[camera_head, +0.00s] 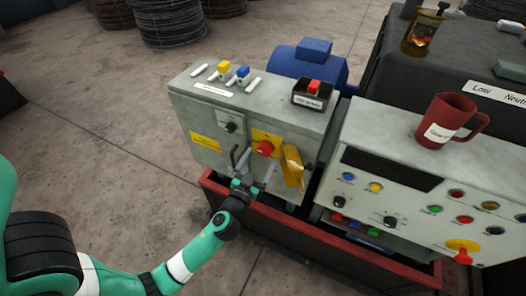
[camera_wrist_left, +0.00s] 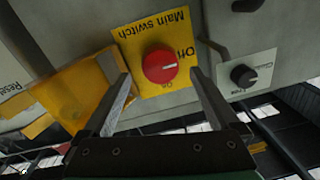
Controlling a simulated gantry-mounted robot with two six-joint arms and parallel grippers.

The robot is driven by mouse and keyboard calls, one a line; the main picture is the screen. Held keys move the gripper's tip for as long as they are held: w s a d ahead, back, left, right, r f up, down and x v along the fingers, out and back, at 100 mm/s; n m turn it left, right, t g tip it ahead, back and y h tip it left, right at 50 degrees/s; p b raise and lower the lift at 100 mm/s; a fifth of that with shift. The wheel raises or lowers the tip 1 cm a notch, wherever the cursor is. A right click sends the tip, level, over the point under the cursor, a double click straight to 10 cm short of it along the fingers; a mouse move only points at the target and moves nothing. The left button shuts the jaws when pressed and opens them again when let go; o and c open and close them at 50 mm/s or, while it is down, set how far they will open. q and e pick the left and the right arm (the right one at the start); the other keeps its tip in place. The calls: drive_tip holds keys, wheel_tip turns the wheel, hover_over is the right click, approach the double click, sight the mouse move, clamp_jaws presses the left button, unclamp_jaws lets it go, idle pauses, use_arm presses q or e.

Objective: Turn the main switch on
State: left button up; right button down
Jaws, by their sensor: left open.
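The main switch is a round red knob (camera_head: 265,148) on a yellow plate on the front of the grey control box (camera_head: 205,112). My left gripper (camera_head: 253,164) is open in front of the knob. In the wrist view its fingers (camera_wrist_left: 159,85) stand either side of the knob, with gaps visible; contact cannot be seen. My right gripper is out of view.
A yellow flap (camera_head: 293,167) sticks out just right of the switch. A small black selector (camera_head: 231,127) sits to its left. A second panel (camera_head: 370,160) with buttons and a red mug (camera_head: 450,121) stands at right. A red trough (camera_head: 285,226) runs below. Floor at left is open.

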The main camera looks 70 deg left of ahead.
sight(265, 149)
use_arm(q)
drive_tip(key=shift+x, duration=1.5)
drive_tip(key=shift+c, duration=0.3)
drive_tip(key=c, duration=1.3)
